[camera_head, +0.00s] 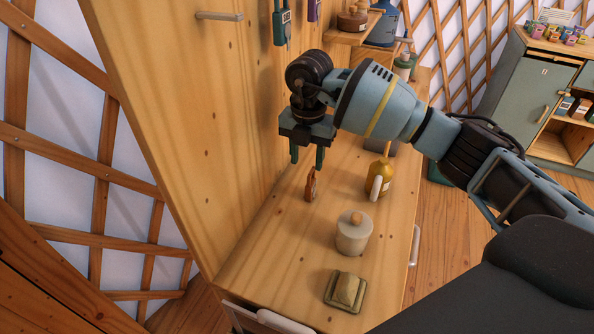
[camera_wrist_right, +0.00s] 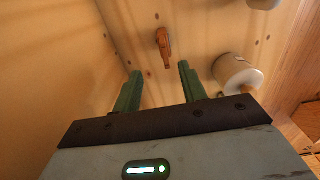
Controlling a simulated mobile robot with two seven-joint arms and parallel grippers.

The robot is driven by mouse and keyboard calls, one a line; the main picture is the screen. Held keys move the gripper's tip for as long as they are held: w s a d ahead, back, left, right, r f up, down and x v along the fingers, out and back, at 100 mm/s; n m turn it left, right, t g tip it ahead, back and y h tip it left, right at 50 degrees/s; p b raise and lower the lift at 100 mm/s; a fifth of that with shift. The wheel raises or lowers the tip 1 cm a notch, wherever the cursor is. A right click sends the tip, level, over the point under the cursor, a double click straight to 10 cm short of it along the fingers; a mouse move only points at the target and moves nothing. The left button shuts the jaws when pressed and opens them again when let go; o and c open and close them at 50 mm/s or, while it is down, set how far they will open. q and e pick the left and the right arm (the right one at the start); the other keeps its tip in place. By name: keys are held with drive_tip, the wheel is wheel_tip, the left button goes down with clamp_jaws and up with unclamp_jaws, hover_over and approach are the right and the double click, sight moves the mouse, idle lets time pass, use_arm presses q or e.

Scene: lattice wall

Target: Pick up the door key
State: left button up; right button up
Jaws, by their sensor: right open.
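A small orange-brown object (camera_head: 310,185), perhaps the door key or its tag, is on the wooden counter close to the tall wooden panel. It also shows in the right wrist view (camera_wrist_right: 163,47), beyond the fingertips and roughly between them. Its exact shape is too small to tell. My right gripper (camera_head: 307,160) is open and empty, its green fingers pointing down above this object, apart from it. The fingers also show in the right wrist view (camera_wrist_right: 160,72). My left gripper is not in view.
A blue tag-like item (camera_head: 282,27) and a purple one (camera_head: 313,10) hang on the panel (camera_head: 190,110). A green-grey cabinet (camera_head: 525,80) stands at right.

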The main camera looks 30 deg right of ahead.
sight(311, 171)
drive_tip(key=shift+d+r, duration=0.1)
drive_tip(key=shift+r, duration=0.15)
drive_tip(key=shift+s, duration=0.2)
drive_tip(key=shift+s+f, duration=0.1)
drive_tip(key=shift+f, duration=1.25)
drive_tip(key=shift+d+f, duration=0.1)
drive_tip(key=shift+f, duration=0.1)
drive_tip(key=shift+w+d+f, duration=0.1)
drive_tip(key=shift+d+f, duration=0.1)
drive_tip(key=shift+f, duration=1)
drive_tip(key=shift+w+d+f, duration=0.1)
drive_tip(key=shift+d+f, duration=0.1)
drive_tip(key=shift+f, duration=0.95)
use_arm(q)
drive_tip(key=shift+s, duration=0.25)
